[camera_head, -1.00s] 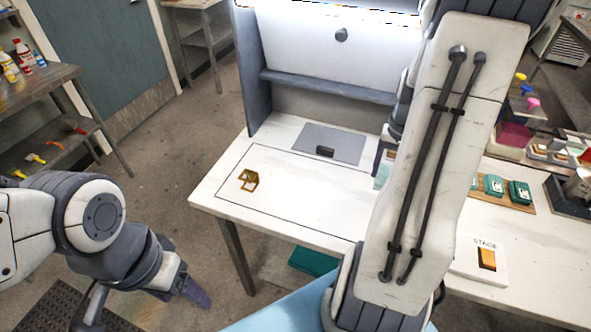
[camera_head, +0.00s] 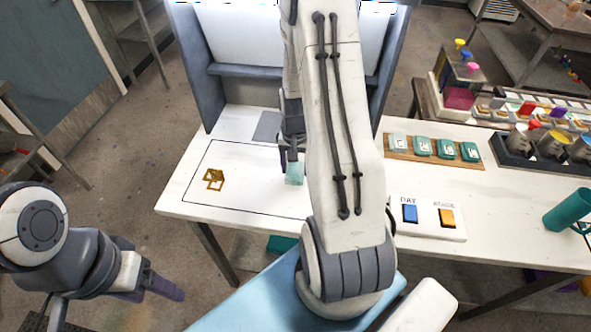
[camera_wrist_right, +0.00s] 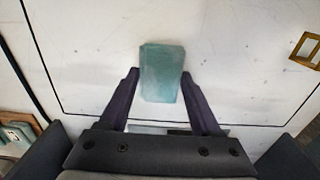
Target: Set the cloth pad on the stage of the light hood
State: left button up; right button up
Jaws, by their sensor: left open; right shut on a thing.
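The cloth pad (camera_head: 294,173) is a pale teal block, held between the fingertips of my right gripper (camera_head: 291,155), which points down over the white table. In the right wrist view the pad (camera_wrist_right: 161,73) sits between the dark fingers, above the outlined area; whether it touches the surface I cannot tell. The light hood (camera_head: 193,75) stands behind, with a grey plate (camera_head: 267,127) on its floor, perhaps the stage, partly hidden by my right arm. My left gripper (camera_head: 120,300) is open and empty, off the table at lower left.
A brass frame (camera_head: 214,180) stands on the outlined area, left of the pad. A panel (camera_head: 428,219) with DAY and STAGE buttons lies right of my arm. A board (camera_head: 433,150) of teal swatches and a teal mug (camera_head: 568,210) are further right.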

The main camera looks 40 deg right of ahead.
aim_at(296, 170)
notch_tip(296, 170, down, 2)
jog(key=shift+f, duration=0.2)
jog(key=shift+f, duration=0.1)
jog(key=shift+f, duration=0.15)
jog(key=o, duration=1.3)
jog(key=shift+r, duration=0.2)
jog(key=shift+r, duration=0.2)
notch_tip(296, 170, up, 12)
jog(key=shift+f+b, duration=0.1)
jog(key=shift+b, duration=0.75)
